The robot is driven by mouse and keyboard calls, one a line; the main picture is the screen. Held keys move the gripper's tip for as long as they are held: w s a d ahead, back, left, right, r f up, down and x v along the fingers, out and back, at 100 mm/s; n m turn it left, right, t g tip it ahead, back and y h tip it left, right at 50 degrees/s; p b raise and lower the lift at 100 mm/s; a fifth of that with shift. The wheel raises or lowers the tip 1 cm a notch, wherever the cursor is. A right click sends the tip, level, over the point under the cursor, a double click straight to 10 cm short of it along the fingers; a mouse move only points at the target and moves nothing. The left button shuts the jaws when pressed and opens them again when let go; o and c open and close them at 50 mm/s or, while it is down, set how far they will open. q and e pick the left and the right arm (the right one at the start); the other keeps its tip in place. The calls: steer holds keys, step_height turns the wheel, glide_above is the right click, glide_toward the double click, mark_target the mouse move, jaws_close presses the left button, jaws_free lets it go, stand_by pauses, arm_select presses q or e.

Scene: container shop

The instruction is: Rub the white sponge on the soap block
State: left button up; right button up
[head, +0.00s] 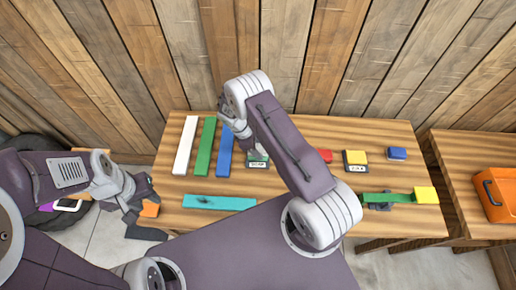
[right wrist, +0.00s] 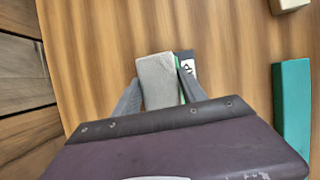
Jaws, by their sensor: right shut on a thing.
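The white sponge (right wrist: 158,84) shows in the right wrist view as a pale grey-white block between the fingers of my right gripper (right wrist: 158,72), which is shut on it. The soap block (right wrist: 188,66) is just right of the sponge, partly hidden by a finger; a green edge and a dark part with a white label show. I cannot tell whether the two touch. In the head view the soap block (head: 258,163) shows its label, while my right arm hides the sponge and right fingertips. My left gripper (head: 142,198) is at the table's left edge; its jaw opening is unclear.
White (head: 184,146), green (head: 205,146) and blue (head: 224,152) bars lie left on the table, with a teal bar (head: 220,203) in front. A red block (head: 326,156), labelled yellow block (head: 355,160) and blue block (head: 397,153) are right. An orange crate (head: 498,195) stands far right.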

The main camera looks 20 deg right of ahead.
steer(key=shift+r+p, duration=2.6)
steer(key=shift+r, duration=0.9)
steer(key=shift+d+f+b, duration=0.1)
steer(key=shift+f+b, duration=0.15)
steer(key=shift+b, duration=0.1)
steer(key=w+d+r+m+b, duration=0.1)
steer(key=w+r+b, duration=0.1)
steer(key=w+b, duration=0.15)
step_height(320, 180, up, 5)
steer(key=m+g+y+b, duration=0.2)
steer(key=m+b, duration=0.3)
steer(key=m, duration=0.2)
glide_above(258, 148)
steer(key=s, duration=0.2)
steer(key=s+a+m, duration=0.1)
steer(key=s+r+m+y, duration=0.1)
steer(key=s+m, duration=0.1)
steer(key=s+a+m+y, duration=0.1)
steer(key=s+m, duration=0.1)
steer(key=shift+a+r+g+p, duration=0.3)
steer(key=shift+r+g+p, duration=0.05)
steer(key=shift+g, duration=0.05)
